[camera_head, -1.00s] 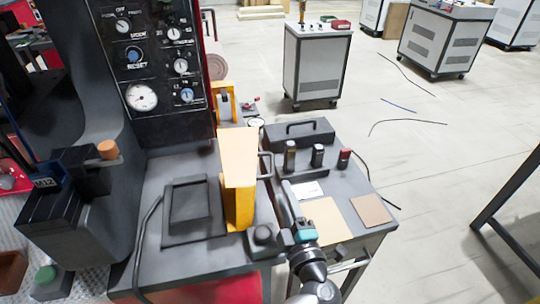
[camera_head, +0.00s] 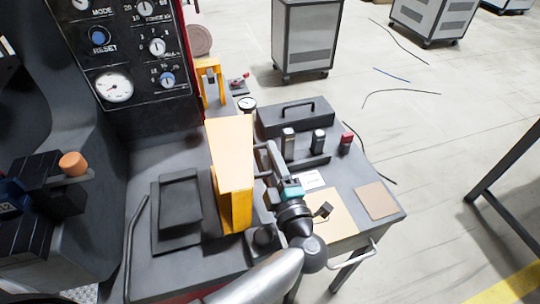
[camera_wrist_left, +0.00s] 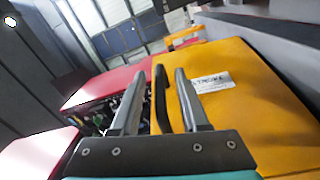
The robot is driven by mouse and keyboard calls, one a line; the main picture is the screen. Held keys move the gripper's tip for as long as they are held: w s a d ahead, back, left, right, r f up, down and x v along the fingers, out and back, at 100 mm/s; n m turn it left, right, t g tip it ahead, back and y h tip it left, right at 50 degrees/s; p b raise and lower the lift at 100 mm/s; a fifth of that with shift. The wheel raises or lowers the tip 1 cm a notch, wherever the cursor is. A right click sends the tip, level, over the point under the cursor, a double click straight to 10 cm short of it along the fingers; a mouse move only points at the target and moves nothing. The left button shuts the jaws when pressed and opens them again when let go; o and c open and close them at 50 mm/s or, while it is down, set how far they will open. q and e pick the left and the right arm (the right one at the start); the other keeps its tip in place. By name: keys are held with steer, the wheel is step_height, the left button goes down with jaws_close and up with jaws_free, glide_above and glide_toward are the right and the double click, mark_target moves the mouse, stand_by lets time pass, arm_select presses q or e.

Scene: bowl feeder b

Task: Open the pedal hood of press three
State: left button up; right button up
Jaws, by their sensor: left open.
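The yellow hood (camera_head: 230,155) stands upright on the grey bench, to the left of my left gripper. A dark bar handle (camera_head: 262,175) sits on its right side. My left gripper (camera_head: 266,158) is beside this handle, its fingers pointing away from me. In the left wrist view, the open fingers (camera_wrist_left: 160,74) lie on either side of a black bar (camera_wrist_left: 160,100), next to the yellow hood surface (camera_wrist_left: 245,95) with a white label. The label's text is too blurred to read surely. I cannot tell whether either finger touches the bar. My right gripper is not in view.
A control panel with a gauge (camera_head: 114,88) rises at the left. A dark box with a handle (camera_head: 295,115) and several small upright pieces stand behind and right of my gripper. A black frame (camera_head: 178,210) lies left of the hood. Open floor is at the right.

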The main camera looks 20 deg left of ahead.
arm_select(q)
jaws_close()
stand_by(1.3)
